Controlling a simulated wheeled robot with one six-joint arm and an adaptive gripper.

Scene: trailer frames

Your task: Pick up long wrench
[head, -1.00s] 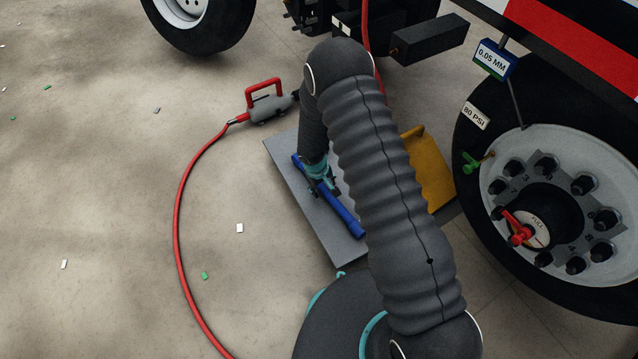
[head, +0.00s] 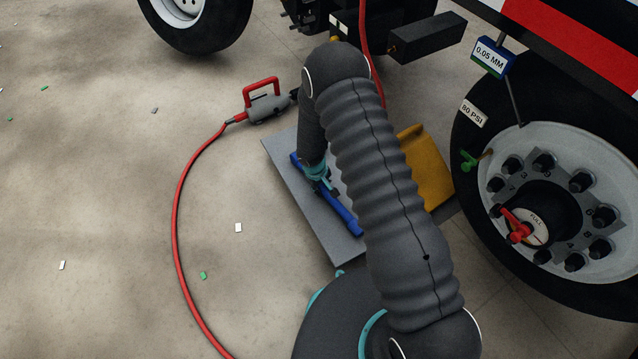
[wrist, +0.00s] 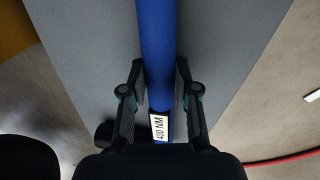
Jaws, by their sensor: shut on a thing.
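The long wrench is a blue bar (head: 345,219) lying slantwise on a flat grey board (head: 340,246) on the floor. In the wrist view the blue bar (wrist: 155,30) runs up the middle over the grey surface, with a white label reading 400 NM near its lower part. My gripper (head: 322,182) is down at the bar's middle part. In the wrist view the two dark fingers of my gripper (wrist: 166,72) stand one on each side of the bar, shut on it. The bar appears to rest on the board; part of it is hidden by my gripper.
A grey tool with a red handle (head: 263,102) and a red hose (head: 178,215) lie left. The trailer frame overhangs the back. Open floor with small scraps spreads left.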

